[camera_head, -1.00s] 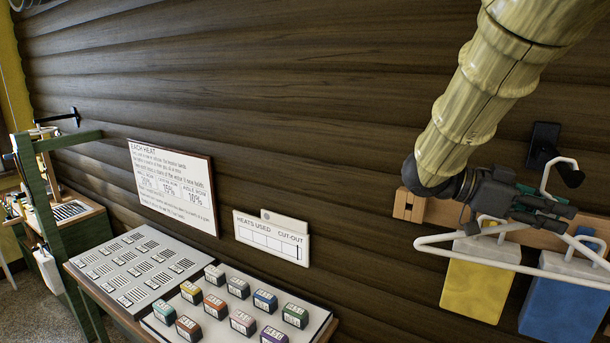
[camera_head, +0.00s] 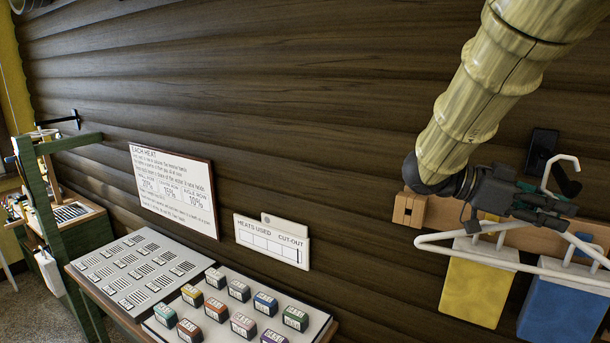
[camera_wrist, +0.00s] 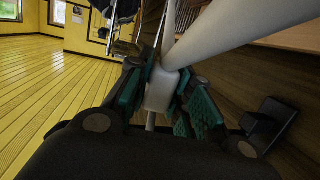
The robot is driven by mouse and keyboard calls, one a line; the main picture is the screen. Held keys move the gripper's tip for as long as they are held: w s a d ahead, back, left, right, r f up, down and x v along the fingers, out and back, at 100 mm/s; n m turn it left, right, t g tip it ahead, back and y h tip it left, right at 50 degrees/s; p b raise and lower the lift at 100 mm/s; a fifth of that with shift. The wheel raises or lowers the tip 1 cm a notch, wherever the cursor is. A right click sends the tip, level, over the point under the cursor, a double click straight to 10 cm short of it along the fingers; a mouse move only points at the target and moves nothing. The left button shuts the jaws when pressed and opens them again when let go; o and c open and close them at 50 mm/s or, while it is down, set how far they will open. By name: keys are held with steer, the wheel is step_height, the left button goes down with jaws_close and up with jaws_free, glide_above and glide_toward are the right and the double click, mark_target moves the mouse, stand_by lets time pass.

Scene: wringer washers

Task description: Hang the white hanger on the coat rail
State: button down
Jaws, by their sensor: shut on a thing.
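My gripper (camera_head: 545,207) is shut on the white hanger (camera_head: 437,241), near the base of its hook. In the wrist view my gripper (camera_wrist: 163,92) has its green-lined fingers closed around the hanger's white neck (camera_wrist: 161,88). The open hook (camera_head: 563,159) stands up above the fingers. A black wall peg with a backplate (camera_head: 541,148) is just behind the hook; I cannot tell whether they touch. The peg also shows in the wrist view (camera_wrist: 269,124), to the right of the fingers. A wooden rail (camera_head: 445,212) runs along the wall behind my gripper, which hides part of it.
A yellow piece (camera_head: 473,292) and a blue piece (camera_head: 560,308) hang below the wooden rail, behind the hanger's bar. A table at lower left holds a tray of coloured blocks (camera_head: 322,318) and a grey panel (camera_head: 105,270). The wall left of the rail has free room.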

steer(key=shift+r, duration=0.35)
steer(key=shift+w+a, duration=0.1)
steer(key=shift+w+a+p, duration=0.25)
steer(key=shift+a+p, duration=0.05)
steer(key=shift+a, duration=0.1)
steer(key=shift+w+a, duration=0.4)
steer(key=shift+a, duration=0.3)
steer(key=shift+w+a, duration=0.45)
steer(key=shift+a, duration=0.2)
steer(key=shift+w+a, duration=0.4)
steer(key=shift+a, duration=0.4)
steer(key=w+a, duration=0.4)
steer(key=a, duration=0.2)
steer(key=shift+a, duration=0.35)
